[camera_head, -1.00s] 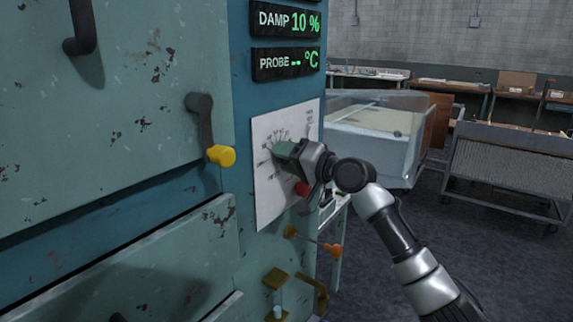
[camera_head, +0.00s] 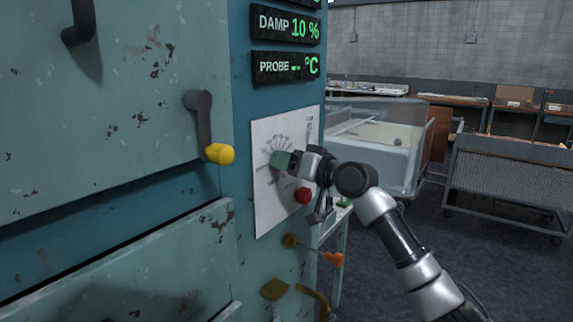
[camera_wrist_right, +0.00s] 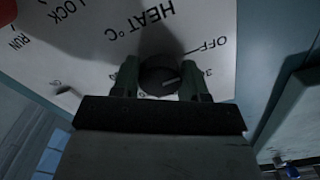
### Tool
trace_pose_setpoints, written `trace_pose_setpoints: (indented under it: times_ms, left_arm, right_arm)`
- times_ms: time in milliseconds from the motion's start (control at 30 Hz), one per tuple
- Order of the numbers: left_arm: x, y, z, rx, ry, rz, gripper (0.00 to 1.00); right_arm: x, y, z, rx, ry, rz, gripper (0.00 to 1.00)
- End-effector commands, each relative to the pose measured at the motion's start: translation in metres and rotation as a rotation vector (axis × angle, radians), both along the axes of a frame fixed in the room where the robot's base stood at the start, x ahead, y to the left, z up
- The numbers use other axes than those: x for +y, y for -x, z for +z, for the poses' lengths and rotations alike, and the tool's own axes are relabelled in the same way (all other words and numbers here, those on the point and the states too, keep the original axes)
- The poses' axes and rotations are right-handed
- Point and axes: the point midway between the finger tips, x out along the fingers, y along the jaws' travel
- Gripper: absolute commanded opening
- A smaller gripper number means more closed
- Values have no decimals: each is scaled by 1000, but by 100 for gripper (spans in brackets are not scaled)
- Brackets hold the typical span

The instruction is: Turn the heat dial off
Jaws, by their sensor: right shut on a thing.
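The heat dial (camera_wrist_right: 158,74) is a dark round knob on the white panel, seen in the right wrist view below the "HEAT °C" lettering. A light mark on it points right, roughly toward the 30 and OFF side; its exact setting is unclear. My right gripper (camera_wrist_right: 160,82) has its two green fingers on either side of the dial, shut on it. In the head view my right gripper (camera_head: 282,160) reaches the panel from the right and hides the dial. The OFF label (camera_wrist_right: 211,44) is to the right of the dial. My left gripper is not in view.
A red button (camera_head: 303,195) sits just below my right gripper on the white panel (camera_head: 268,213). A yellow-tipped handle (camera_head: 219,154) is to the left. Orange-tipped and brass valves (camera_head: 335,259) are below.

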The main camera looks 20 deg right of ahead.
Motion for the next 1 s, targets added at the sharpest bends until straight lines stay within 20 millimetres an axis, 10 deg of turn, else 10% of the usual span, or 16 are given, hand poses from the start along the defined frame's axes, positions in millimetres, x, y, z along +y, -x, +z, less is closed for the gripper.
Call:
trace_pose_setpoints:
  times_ms: [333,367,500,1000]
  left_arm:
    - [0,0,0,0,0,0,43]
    - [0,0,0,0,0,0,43]
    - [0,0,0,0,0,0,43]
    - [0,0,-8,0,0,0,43]
  right_arm:
    - [1,0,-4,7,9,3,20]
    - [1,0,-4,6,9,2,48]
    - [1,0,-3,4,7,2,69]
    - [-17,22,-4,0,6,0,69]
